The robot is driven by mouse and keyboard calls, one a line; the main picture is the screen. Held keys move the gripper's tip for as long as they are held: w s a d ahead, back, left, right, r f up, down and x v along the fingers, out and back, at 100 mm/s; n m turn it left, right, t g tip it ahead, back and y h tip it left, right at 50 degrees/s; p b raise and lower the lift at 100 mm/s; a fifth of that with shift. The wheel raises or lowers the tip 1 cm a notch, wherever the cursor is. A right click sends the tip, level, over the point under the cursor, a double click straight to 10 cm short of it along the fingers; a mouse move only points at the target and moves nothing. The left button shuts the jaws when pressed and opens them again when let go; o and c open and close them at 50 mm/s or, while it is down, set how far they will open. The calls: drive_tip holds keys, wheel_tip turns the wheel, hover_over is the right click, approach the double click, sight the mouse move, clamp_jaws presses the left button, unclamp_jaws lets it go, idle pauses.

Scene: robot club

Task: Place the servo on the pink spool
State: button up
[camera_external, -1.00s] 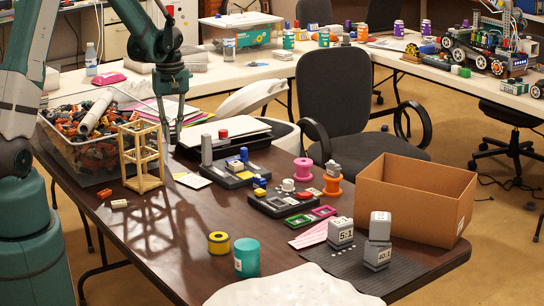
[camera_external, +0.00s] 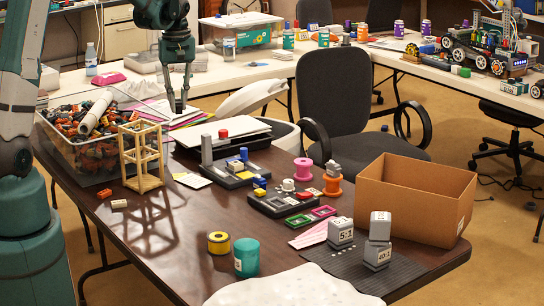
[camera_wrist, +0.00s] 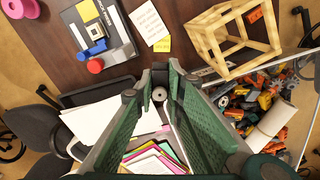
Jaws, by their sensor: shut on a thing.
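The pink spool (camera_external: 303,169) stands upright on the dark table in the outside view; part of it shows at the top left corner of the wrist view (camera_wrist: 12,14). My gripper (camera_external: 179,108) is above the coloured folders at the table's far left side, well left of the pink spool. In the wrist view my gripper (camera_wrist: 160,80) is shut on a small grey round thing (camera_wrist: 159,93) between its fingertips. I cannot tell whether this is the servo. A small grey block (camera_external: 333,168) sits on an orange spool (camera_external: 332,184) beside the pink one.
A wooden frame tower (camera_external: 141,158) and a clear bin of parts (camera_external: 75,155) stand at left. A cardboard box (camera_external: 415,200) stands at right. The table's front left is largely clear.

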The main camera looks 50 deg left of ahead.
drive_tip(key=w+d+m+p, duration=0.1)
drive_tip(key=w+d, duration=0.2)
drive_tip(key=w, duration=0.3)
drive_tip(key=w+d+m, duration=0.1)
drive_tip(key=w+d, duration=0.2)
drive_tip(key=w, duration=0.2)
drive_tip(key=m+p, duration=0.3)
hover_over(303, 161)
wheel_tip(303, 161, down, 5)
drive_tip(key=shift+f, duration=0.1)
drive_tip(key=shift+f, duration=0.1)
drive_tip(key=shift+f+b, duration=0.5)
drive_tip(key=shift+f, duration=2.5)
drive_tip(key=shift+f, duration=1.9)
drive_tip(key=shift+f+b, duration=0.15)
drive_tip(key=shift+b, duration=0.2)
